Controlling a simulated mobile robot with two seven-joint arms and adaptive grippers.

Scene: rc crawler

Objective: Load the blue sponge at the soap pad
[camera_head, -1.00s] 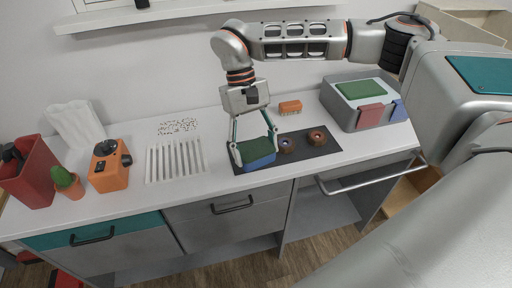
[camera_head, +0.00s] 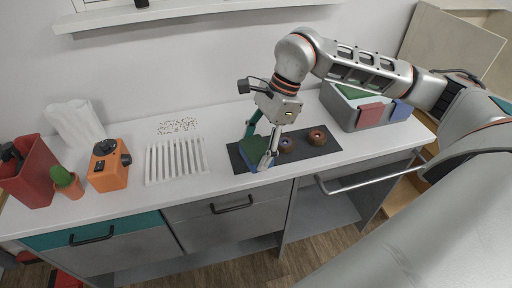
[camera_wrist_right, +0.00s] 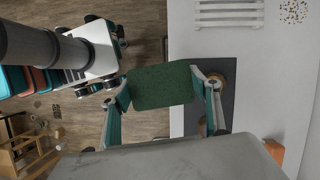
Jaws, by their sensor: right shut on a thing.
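My right gripper (camera_head: 258,150) is shut on the sponge (camera_head: 253,145), which has a green top face. The sponge shows between the fingertips in the right wrist view (camera_wrist_right: 163,87), at the counter's front edge in that picture. The gripper is tilted above the left part of the dark mat (camera_head: 322,151). A green pad (camera_head: 352,91) sits on top of the grey box at the right, partly behind my arm; I cannot tell for sure whether it is the soap pad. My left gripper is not in view.
Two dark wheels with brown hubs, one (camera_head: 287,145) close to the gripper and one (camera_head: 317,137) further right, stand on the mat. The grey box (camera_head: 341,110) holds red and blue blocks at its front. A white rack (camera_head: 176,160) lies left of the mat.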

